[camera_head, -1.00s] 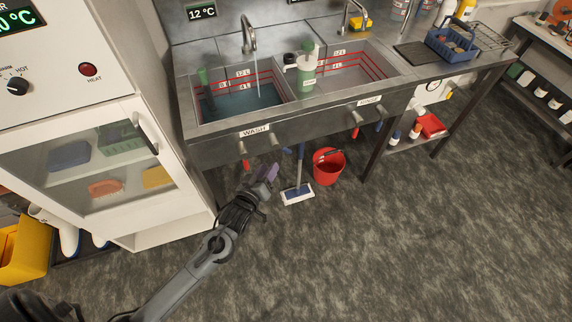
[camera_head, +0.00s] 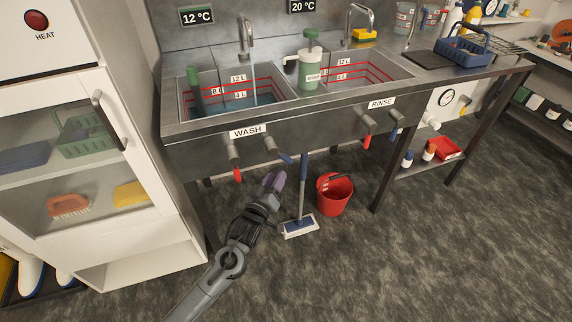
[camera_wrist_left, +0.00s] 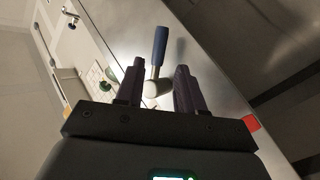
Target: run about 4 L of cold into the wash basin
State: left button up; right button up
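The wash basin (camera_head: 180,112) is the left sink, marked WASH, with red level lines. A thin stream runs from its faucet (camera_head: 246,38) into bluish water (camera_head: 238,106). The surface appears close to the lowest line, marked 4 L. The wash blue lever (camera_head: 286,158) slants to the right; the red lever (camera_head: 237,175) hangs down. My left gripper (camera_head: 273,182) is open and empty, just below the blue lever. In the left wrist view the blue lever (camera_wrist_left: 160,45) appears beyond and between the parted fingers (camera_wrist_left: 158,88); contact is not visible. My right gripper is not in view.
A green-and-white bottle (camera_head: 309,68) stands by the divider before the rinse basin (camera_head: 408,76). A white cabinet (camera_head: 150,240) is at left. The wash display (camera_head: 197,16) reads 12 °C.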

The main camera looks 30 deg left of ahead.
aim_at(286, 158)
pick_arm(q)
jog(key=w+b, duration=0.1)
jog(key=w, duration=0.1)
jog(key=w+a+b, duration=0.1)
jog(key=w, duration=0.2)
jog(key=w+b, duration=0.1)
jog(key=w, duration=0.2)
jog(key=shift+w+a+b, duration=0.25)
jog(key=shift+a+b, duration=0.05)
jog(key=shift+w+a, duration=0.15)
jog(key=shift+w, duration=0.55)
jog(key=shift+c, duration=0.6)
grip_shut()
